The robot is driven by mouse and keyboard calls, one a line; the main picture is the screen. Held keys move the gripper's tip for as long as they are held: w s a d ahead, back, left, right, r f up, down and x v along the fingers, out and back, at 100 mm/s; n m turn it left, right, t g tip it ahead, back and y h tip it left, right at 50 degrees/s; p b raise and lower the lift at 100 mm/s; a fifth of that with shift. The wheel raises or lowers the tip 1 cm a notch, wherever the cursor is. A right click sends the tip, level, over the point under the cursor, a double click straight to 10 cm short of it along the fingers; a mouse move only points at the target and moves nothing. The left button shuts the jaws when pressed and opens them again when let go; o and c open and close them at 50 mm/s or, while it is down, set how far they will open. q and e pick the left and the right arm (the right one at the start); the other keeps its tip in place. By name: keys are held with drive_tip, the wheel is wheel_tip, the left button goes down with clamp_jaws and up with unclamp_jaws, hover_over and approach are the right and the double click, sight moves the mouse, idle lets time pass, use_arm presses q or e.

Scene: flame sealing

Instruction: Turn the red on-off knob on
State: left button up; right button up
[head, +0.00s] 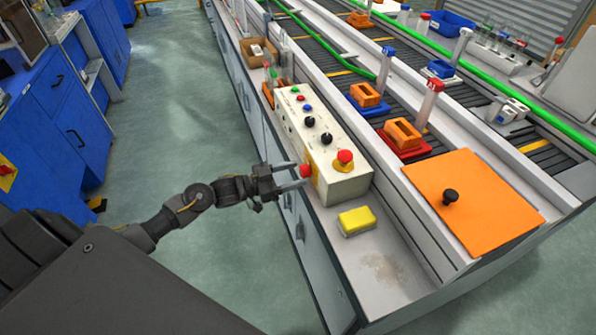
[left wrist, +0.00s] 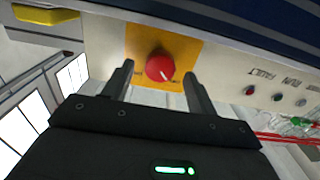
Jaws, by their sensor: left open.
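The red on-off knob (head: 305,171) sits on a yellow plate on the side face of the white control box (head: 335,186). In the left wrist view the red knob (left wrist: 159,67) shows a white pointer mark aimed toward the lower right of the picture. My left gripper (head: 297,176) is open, with one finger on either side of the knob. In the left wrist view the left gripper's fingers (left wrist: 158,78) stand apart from the knob, with gaps visible on both sides. My right gripper is not in view.
A red mushroom button (head: 345,157) and black knobs (head: 326,138) are on the box top. A yellow sponge-like block (head: 357,220) lies in front of the box. An orange panel (head: 474,203) with a black handle is at right. The floor at left is clear.

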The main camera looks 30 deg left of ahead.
use_arm(q)
drive_tip(key=shift+x, duration=1.15)
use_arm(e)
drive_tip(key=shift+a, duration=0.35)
use_arm(q)
drive_tip(key=shift+a, duration=0.1)
drive_tip(key=c, duration=1)
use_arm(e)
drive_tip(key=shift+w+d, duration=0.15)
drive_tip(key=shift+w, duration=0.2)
